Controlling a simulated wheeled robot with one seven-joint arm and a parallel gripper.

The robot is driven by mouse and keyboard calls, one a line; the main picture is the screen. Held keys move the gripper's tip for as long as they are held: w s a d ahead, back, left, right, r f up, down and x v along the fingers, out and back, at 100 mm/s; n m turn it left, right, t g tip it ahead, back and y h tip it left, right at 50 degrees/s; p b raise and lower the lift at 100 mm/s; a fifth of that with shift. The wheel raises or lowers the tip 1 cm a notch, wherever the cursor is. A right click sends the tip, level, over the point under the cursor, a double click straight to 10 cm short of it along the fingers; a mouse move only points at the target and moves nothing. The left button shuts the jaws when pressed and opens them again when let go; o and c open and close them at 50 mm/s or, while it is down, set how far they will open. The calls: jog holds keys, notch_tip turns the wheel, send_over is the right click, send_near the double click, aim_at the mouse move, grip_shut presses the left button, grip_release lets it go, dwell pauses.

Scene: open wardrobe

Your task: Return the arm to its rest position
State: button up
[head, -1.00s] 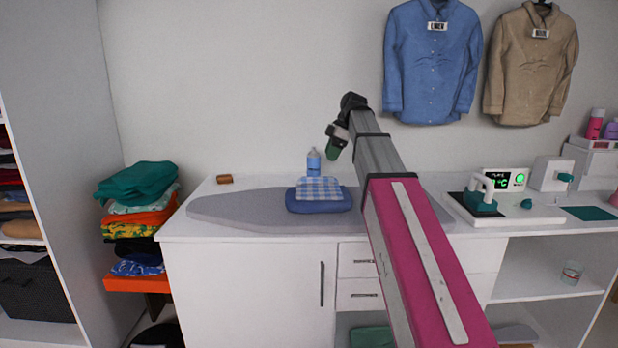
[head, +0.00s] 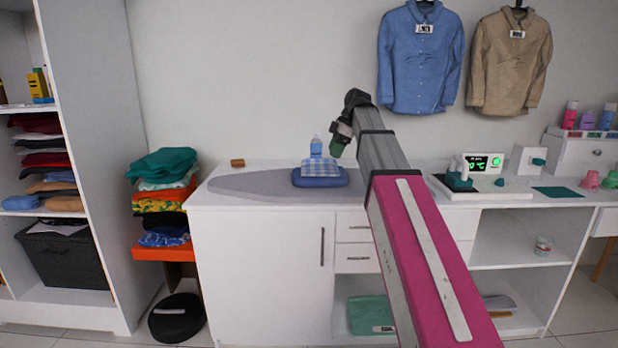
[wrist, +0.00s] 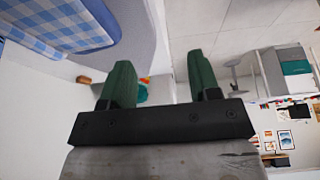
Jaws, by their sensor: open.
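My arm reaches forward and up across the head view, its pink and grey links in front of the white counter. My gripper (head: 338,142) is at its far end, near the wall and above the counter. In the wrist view my gripper (wrist: 160,85) shows two green fingers spread apart with nothing between them. The checked cloth on a blue pad (head: 320,179) lies on the ironing board, below and left of the gripper and apart from it; the blue pad also shows in the wrist view (wrist: 97,30).
The grey ironing board (head: 250,184) lies on the white counter (head: 250,240). A blue bottle (head: 316,147) stands behind the pad. The iron station (head: 485,190) is right of my arm. A folded-clothes stack (head: 166,200) and open wardrobe (head: 105,130) stand left. Shirts (head: 420,60) hang on the wall.

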jog(key=s+d+f+m+h, duration=0.1)
jog(key=s+d+f+m, duration=0.15)
jog(key=f, duration=0.65)
jog(key=s+d+f+m, duration=0.15)
jog(key=f+m, duration=0.25)
jog(key=f, duration=0.5)
jog(key=s+d+f+m+h, duration=0.1)
jog(key=s+f+m, duration=0.2)
jog(key=f, duration=0.6)
jog(key=s+d+f+m+h, duration=0.1)
jog(key=s+d+f+m, duration=0.1)
jog(key=s+f+m, duration=0.2)
jog(key=s+d+f+m+h, duration=0.1)
jog(key=s+d+f+m, duration=0.2)
jog(key=s+f, duration=0.8)
notch_tip(320, 180, down, 5)
jog(key=shift+m+h, duration=0.3)
jog(key=shift+m, duration=0.45)
